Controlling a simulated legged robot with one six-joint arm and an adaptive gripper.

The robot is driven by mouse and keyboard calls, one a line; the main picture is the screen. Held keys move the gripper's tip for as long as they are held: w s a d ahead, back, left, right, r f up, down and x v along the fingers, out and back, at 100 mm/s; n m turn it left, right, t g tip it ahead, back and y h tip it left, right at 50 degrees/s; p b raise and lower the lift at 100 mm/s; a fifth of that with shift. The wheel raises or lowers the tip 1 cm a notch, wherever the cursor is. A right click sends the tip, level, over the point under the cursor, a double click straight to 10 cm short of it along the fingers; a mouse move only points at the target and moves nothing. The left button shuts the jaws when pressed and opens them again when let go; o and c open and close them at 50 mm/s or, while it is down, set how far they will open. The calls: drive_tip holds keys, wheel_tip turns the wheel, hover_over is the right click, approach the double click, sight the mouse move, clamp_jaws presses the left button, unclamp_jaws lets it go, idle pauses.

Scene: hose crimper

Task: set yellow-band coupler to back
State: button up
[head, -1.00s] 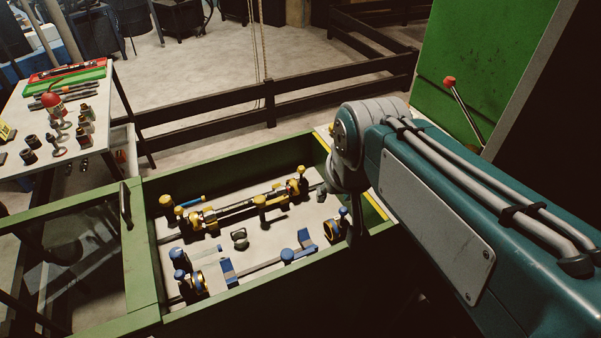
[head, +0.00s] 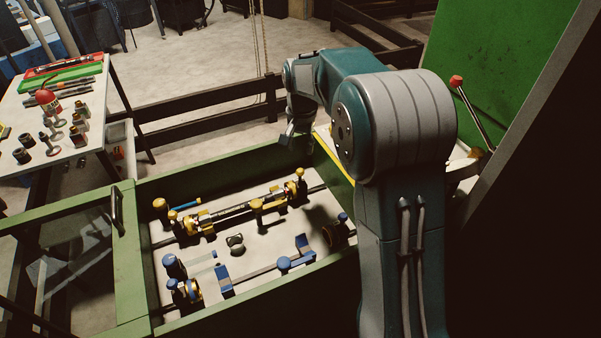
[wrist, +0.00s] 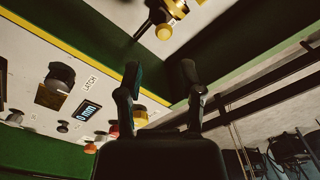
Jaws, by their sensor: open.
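In the head view, the back row of the green box holds a dark rod-like assembly (head: 236,214) with yellow-and-metal ends, between yellow-knobbed clamps. The front row has blue clamps. A dark ringed part with yellow on it (head: 187,291) sits at its left end, and another dark ringed part (head: 340,236) sits at its right end, close to my arm. I cannot tell for certain which is the yellow-band coupler. My gripper (wrist: 160,78) is open and empty in the wrist view, its fingers apart. In the head view it hangs over the box's back right corner, away from these parts.
The box's green rim (head: 245,175) surrounds the fixtures. A panel with a LATCH label, knob (wrist: 61,75) and display (wrist: 87,111) lies close to my gripper in the wrist view. A red-tipped lever (head: 457,82) stands at right. A side table (head: 70,150) holds several fittings.

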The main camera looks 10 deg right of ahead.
sight(300, 169)
drive_tip(key=shift+w+f, duration=0.7)
drive_tip(key=shift+f, duration=0.3)
wheel_tip(300, 169, down, 10)
drive_tip(key=shift+f, duration=0.25)
clamp_jaws()
